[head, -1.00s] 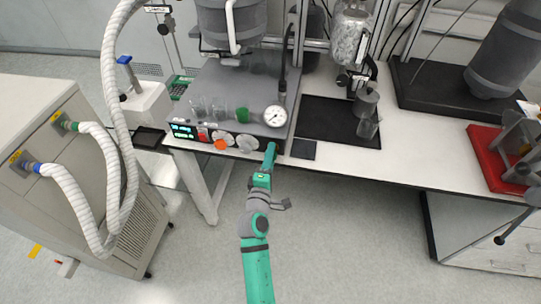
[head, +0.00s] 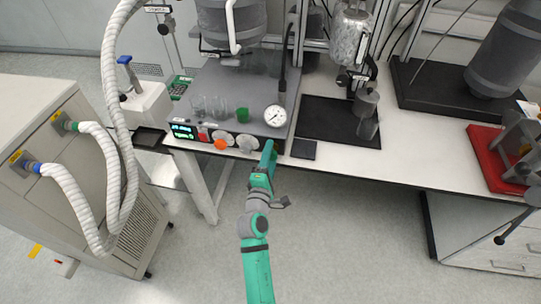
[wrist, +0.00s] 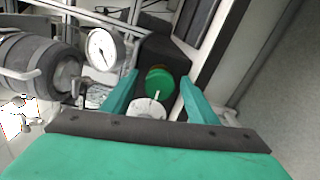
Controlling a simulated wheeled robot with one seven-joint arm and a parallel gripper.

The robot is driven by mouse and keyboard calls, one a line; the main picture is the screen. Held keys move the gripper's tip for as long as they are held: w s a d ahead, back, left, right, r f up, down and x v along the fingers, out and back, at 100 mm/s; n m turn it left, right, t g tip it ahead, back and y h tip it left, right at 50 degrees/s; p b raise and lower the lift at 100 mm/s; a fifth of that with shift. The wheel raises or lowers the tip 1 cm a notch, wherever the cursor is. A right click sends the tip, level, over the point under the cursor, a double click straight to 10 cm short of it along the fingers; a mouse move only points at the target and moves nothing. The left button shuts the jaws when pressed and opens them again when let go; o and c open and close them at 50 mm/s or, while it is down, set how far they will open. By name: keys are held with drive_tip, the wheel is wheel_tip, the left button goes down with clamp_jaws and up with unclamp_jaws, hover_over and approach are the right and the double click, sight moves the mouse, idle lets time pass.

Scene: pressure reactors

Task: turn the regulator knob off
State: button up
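The reactor's dark control panel (head: 205,133) runs along the table's front edge, with an orange knob (head: 221,144) and pale round dials (head: 246,143). My gripper (head: 268,148) is at the panel's right end and hides that part of it in the head view. In the wrist view my gripper (wrist: 160,77) is open, its two green fingers apart. A round green knob-like part (wrist: 158,82) shows between the fingertips, with a pale dial and white pointer (wrist: 149,105) beside it. I cannot tell which is the regulator knob or whether a finger touches either.
A pressure gauge (head: 275,116) stands above the panel; it also shows in the wrist view (wrist: 102,48). A small dark pad (head: 304,149) lies right of my gripper. The floor before the table is clear.

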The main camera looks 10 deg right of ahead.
drive_tip(key=v, duration=1)
drive_tip(key=shift+s+a, duration=0.15)
drive_tip(key=shift+s, duration=0.2)
idle(0.3)
drive_tip(key=s+a+f+m+g+y, duration=0.1)
drive_tip(key=s+a+f+m+y, duration=0.2)
drive_tip(key=s, duration=0.6)
drive_tip(key=s+f+m+y, duration=0.2)
drive_tip(key=s+f, duration=0.3)
drive_tip(key=s, duration=0.3)
drive_tip(key=s+r+m, duration=0.2)
drive_tip(key=s+m, duration=0.3)
drive_tip(key=s, duration=0.4)
drive_tip(key=s+r+m, duration=0.3)
drive_tip(key=s+m, duration=0.3)
drive_tip(key=s, duration=0.4)
drive_tip(key=shift+g+y, duration=0.3)
drive_tip(key=shift+g, duration=0.1)
drive_tip(key=shift+a+r, duration=0.1)
drive_tip(key=shift+r, duration=0.05)
